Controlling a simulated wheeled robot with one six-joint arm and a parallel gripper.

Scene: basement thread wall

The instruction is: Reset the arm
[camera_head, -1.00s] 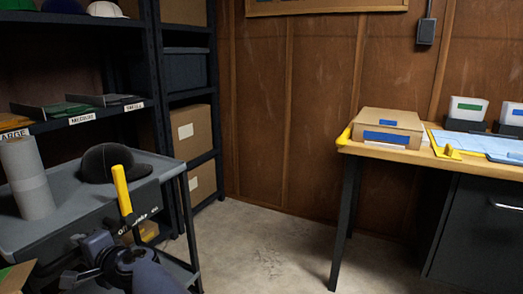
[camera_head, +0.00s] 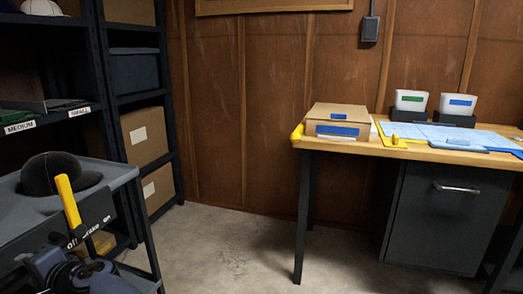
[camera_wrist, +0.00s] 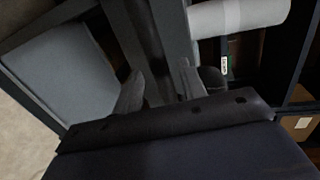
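My arm (camera_head: 68,272) shows at the bottom left of the head view, in front of the grey cart, and looks folded in low. My gripper's fingertips are hard to make out there. In the wrist view my gripper (camera_wrist: 159,86) has its two grey fingers apart, with nothing visibly held between them. A grey beam lies behind the fingers.
A grey cart (camera_head: 25,205) with a dark cap (camera_head: 58,174) and upright yellow bar (camera_head: 68,201) stands close at left. Dark shelves (camera_head: 90,60) rise behind it. A wooden workbench (camera_head: 345,147) stands right. Concrete floor (camera_head: 225,245) between is clear.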

